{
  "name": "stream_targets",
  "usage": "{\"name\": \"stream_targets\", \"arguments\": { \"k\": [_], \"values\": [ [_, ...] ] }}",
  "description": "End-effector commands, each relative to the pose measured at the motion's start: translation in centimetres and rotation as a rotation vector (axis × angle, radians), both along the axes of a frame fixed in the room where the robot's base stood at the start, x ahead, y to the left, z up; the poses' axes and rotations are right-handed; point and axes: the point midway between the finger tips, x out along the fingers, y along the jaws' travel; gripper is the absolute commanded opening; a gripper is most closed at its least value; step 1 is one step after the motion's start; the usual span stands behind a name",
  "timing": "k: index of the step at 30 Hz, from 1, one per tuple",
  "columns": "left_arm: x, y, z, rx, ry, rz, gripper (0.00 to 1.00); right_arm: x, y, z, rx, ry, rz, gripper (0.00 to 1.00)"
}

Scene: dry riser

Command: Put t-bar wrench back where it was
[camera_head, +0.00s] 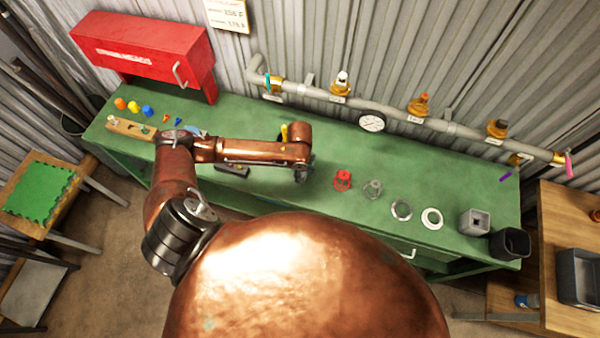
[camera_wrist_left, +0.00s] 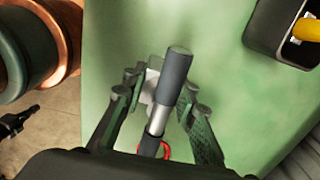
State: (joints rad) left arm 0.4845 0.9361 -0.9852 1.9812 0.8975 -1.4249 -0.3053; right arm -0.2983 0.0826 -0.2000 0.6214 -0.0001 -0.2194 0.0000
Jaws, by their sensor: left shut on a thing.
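My left gripper (camera_head: 303,173) is over the green workbench (camera_head: 335,215), at the end of the copper arm. In the left wrist view, my left gripper (camera_wrist_left: 163,108) has its fingers on both sides of the t-bar wrench (camera_wrist_left: 174,72) and is shut on it. The wrench shows a dark grey cylindrical end, a bright metal shaft and a black part near the palm. Its lower part is hidden by the gripper body, and in the head view I cannot make it out. My right gripper is not in view.
A dark tray (camera_head: 232,171) lies by the forearm. A red fitting (camera_head: 342,180), metal rings (camera_head: 432,218) and square cups (camera_head: 474,222) stand to the right. A red cabinet (camera_head: 140,45) stands back left. A pipe with valves (camera_head: 420,105) runs along the wall.

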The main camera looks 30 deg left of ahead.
Motion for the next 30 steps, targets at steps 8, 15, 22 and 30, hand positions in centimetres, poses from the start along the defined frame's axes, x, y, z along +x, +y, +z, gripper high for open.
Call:
{"name": "stream_targets", "arguments": {
  "k": [8,15,22,30],
  "values": [
    [0.0,0.0,-0.2,0.0,0.0,0.0,0.3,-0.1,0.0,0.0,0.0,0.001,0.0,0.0],
    [0.0,0.0,-0.2,0.0,0.0,0.0,0.44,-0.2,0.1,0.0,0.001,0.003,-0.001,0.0],
    [0.0,0.0,-0.2,0.0,-0.001,0.0,0.44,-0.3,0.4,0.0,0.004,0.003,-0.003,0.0],
    [0.1,0.0,3.0,0.0,-0.004,-0.002,0.44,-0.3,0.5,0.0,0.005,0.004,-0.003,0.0]
  ]
}}
